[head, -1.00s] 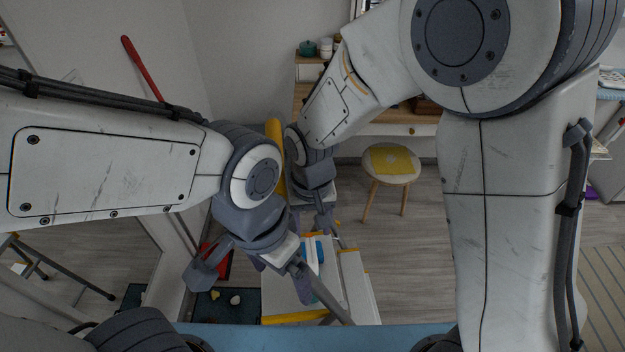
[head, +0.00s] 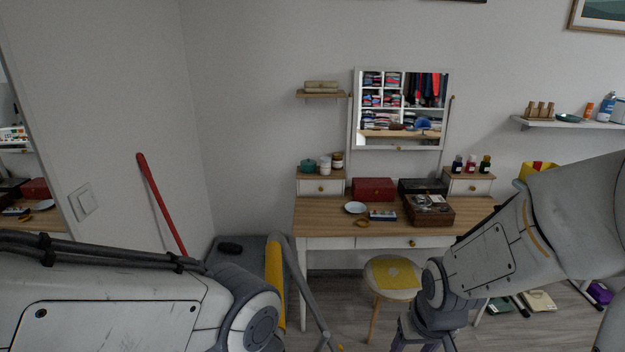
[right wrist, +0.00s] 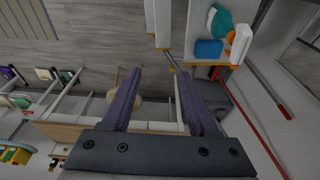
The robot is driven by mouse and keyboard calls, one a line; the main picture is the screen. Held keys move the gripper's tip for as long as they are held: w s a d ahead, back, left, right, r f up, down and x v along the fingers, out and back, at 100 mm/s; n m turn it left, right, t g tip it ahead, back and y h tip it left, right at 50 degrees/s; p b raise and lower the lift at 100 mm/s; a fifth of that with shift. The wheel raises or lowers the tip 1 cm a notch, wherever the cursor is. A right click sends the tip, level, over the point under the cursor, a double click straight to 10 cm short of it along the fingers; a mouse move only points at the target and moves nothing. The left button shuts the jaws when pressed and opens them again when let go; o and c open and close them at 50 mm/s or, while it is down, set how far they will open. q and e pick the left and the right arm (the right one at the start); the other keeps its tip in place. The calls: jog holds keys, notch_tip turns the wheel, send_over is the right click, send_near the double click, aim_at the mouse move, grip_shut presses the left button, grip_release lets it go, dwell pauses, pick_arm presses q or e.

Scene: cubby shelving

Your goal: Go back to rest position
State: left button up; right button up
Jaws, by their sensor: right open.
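My right gripper (head: 423,346) shows at the bottom edge of the head view, its purple fingers cut off by the frame, in front of the desk and beside the stool. In the right wrist view my right gripper (right wrist: 158,72) has its two fingers wide apart with nothing between them. My left arm comes in from the left in the head view, and its wrist reaches the bottom edge; its gripper is outside the frame.
A wooden-topped desk (head: 325,216) with a mirror (head: 400,145) stands against the wall. A stool (head: 388,290) with a yellow cloth is before it. A yellow-railed frame (head: 275,265) stands by my left arm. A red pole (head: 160,205) leans left.

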jog(key=s+a+r+n+g, duration=0.1)
jog(key=s+a+r+n, duration=0.2)
jog(key=s+a, duration=0.3)
jog(key=s+a+r+n+g+y, duration=0.1)
jog(key=s+a+r+n, duration=0.2)
jog(key=s+a, duration=0.4)
jog(key=shift+s+n+g, duration=0.3)
jog(key=shift+s+n, duration=0.15)
jog(key=shift+n, duration=0.15)
